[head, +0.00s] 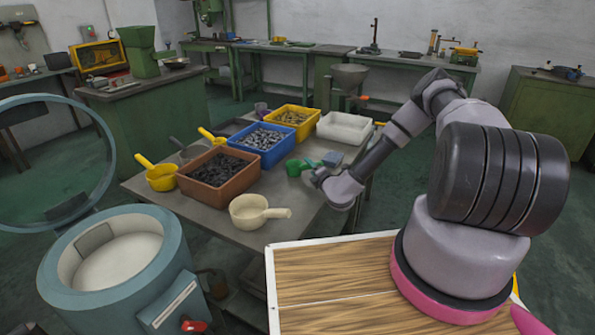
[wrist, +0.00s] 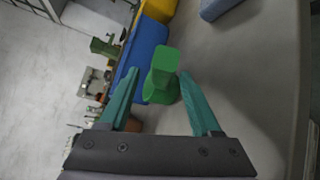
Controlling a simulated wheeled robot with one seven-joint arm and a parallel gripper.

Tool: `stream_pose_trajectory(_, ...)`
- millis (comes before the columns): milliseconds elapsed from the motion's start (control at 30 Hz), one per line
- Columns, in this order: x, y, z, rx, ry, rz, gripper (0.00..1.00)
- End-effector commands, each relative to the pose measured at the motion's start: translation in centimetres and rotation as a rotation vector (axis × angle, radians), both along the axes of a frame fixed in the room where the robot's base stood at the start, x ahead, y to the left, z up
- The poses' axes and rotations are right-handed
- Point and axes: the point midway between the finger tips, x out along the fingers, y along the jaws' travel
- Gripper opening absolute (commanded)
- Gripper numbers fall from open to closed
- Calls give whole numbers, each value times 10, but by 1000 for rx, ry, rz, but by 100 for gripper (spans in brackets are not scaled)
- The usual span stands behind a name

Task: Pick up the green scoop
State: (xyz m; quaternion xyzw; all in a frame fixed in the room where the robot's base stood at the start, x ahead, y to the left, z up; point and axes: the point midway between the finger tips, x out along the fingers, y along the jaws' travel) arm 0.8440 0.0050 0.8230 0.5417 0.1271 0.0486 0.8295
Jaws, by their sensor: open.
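The green scoop (head: 296,166) lies on the grey table (head: 222,218), just right of the blue bin. In the wrist view the green scoop (wrist: 160,78) is ahead of my gripper (wrist: 162,98), seen between its two teal fingers. My gripper is open and empty, with clear space between each fingertip and the scoop. In the head view my wrist (head: 335,186) is just right of the scoop, and the fingers are hard to make out there.
A brown bin (head: 215,168), a blue bin (head: 262,142), a yellow bin (head: 293,121) and a white bin (head: 345,127) stand on the table. A cream scoop (head: 257,211) lies at the near edge. Yellow scoops (head: 160,177) lie at the left.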

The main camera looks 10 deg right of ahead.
Motion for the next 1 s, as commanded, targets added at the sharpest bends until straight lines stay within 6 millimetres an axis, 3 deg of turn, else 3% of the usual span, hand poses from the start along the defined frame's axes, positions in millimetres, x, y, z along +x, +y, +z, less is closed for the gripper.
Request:
stream_pose_trajectory(400,48,10,-9,-1,-1,1,64)
stream_pose_trajectory(667,52,11,-10,-1,0,1,64)
stream_pose_trajectory(733,52,11,-10,-1,-1,1,45)
stream_pose_trajectory(833,52,11,-10,-1,-1,1,7)
stream_pose_trajectory(867,52,11,-10,-1,-1,1,0)
stream_pose_trajectory(1000,52,11,-10,-1,-1,1,0)
